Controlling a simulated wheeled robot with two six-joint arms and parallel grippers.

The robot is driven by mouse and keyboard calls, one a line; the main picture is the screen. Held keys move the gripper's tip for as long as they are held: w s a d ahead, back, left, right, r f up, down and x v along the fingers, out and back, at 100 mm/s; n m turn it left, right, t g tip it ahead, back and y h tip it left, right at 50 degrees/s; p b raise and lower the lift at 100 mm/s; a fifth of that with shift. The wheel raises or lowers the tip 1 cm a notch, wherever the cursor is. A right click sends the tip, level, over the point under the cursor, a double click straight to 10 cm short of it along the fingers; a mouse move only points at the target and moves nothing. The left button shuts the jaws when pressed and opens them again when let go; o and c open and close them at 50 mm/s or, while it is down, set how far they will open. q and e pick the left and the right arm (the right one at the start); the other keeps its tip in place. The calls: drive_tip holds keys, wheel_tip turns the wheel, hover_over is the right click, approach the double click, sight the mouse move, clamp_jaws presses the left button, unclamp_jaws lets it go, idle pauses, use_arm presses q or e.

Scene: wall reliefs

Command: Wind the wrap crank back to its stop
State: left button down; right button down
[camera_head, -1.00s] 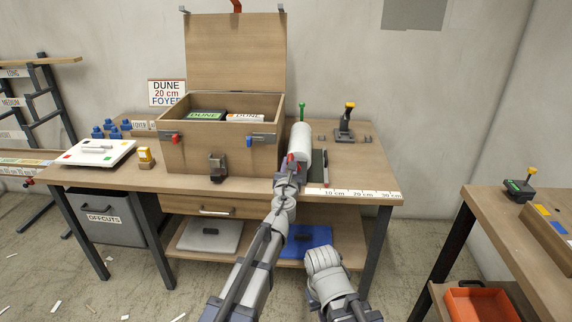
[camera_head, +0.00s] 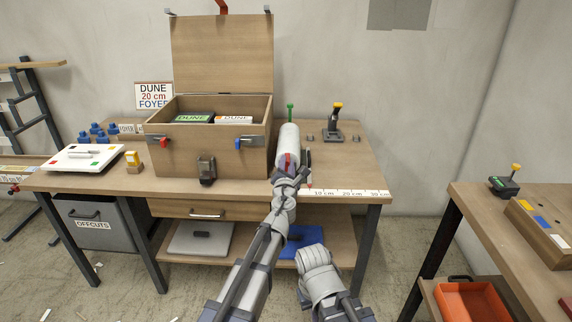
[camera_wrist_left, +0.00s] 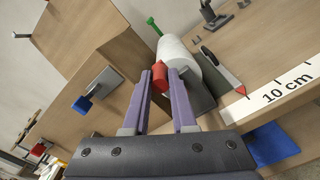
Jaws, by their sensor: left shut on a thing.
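The wrap crank's red handle (camera_wrist_left: 160,76) sits at the near end of a white wrap roll (camera_head: 288,141), which lies on the bench right of the wooden box. In the left wrist view the roll (camera_wrist_left: 179,54) is just beyond the handle. A green-topped peg (camera_head: 290,111) stands at the roll's far end. My left gripper (camera_head: 289,163) is shut on the red handle; in the left wrist view its fingertips (camera_wrist_left: 164,80) are on either side of it. The crank's arm and its stop cannot be made out. My right gripper is not in view.
The open wooden box (camera_head: 212,150) stands close left of the roll, with a red and a blue latch on its front. A centimetre strip (camera_head: 345,193) runs along the bench's front edge. A dark yellow-topped tool (camera_head: 333,124) stands behind right. The bench right of the roll is mostly clear.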

use_arm(q)
drive_tip(key=shift+d, duration=0.15)
drive_tip(key=c, duration=0.7)
unclamp_jaws()
drive_tip(key=s, duration=0.7)
drive_tip(key=shift+s, duration=0.4)
